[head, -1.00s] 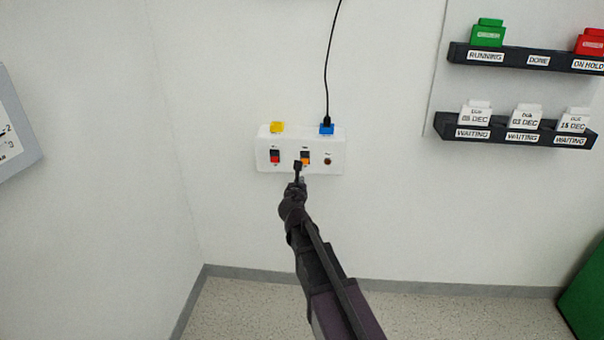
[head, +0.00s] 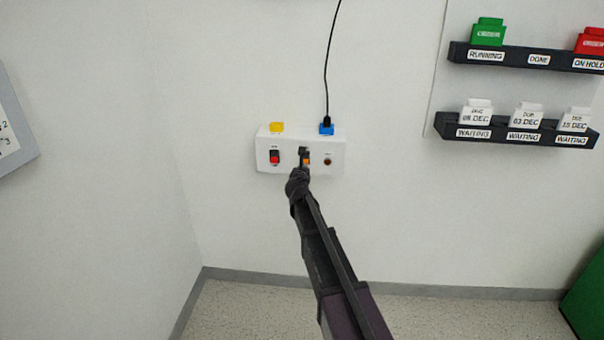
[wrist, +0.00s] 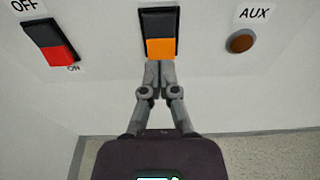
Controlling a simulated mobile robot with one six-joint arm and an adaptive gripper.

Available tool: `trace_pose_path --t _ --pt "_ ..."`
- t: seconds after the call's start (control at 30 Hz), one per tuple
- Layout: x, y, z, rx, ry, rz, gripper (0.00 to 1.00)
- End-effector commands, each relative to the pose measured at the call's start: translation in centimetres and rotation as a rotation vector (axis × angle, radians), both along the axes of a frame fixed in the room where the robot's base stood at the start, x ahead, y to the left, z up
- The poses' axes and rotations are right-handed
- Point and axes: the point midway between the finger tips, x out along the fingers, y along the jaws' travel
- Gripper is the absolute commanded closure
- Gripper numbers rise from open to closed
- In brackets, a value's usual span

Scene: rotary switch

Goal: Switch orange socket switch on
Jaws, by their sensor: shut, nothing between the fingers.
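The orange socket switch (wrist: 160,49) is a rocker with a black upper part and an orange lower part, in the middle of the white box's front. In the head view the orange switch (head: 307,161) is partly hidden by my arm. My gripper (wrist: 158,65) is shut and empty, its fingertips at the lower edge of the orange part. I cannot tell whether they touch it. In the head view my gripper (head: 303,156) is in front of the switch.
The white box (head: 340,145) is on the wall. A red and black rocker (wrist: 55,48) marked OFF and ON is to the left, and a round brown AUX button (wrist: 240,41) to the right. A yellow socket (head: 277,127) and a blue socket (head: 326,129) with a plugged cable are on top.

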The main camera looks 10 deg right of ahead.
Motion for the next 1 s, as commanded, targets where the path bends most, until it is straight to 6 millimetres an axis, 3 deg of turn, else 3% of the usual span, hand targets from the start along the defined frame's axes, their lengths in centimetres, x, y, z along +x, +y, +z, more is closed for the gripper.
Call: trace_pose_path --t 0.2,1.0 --pt "1.3 -0.4 -0.2 -0.001 0.000 -0.001 1.00" --pt "2.0 -0.6 -0.4 0.000 0.000 -0.001 1.00"
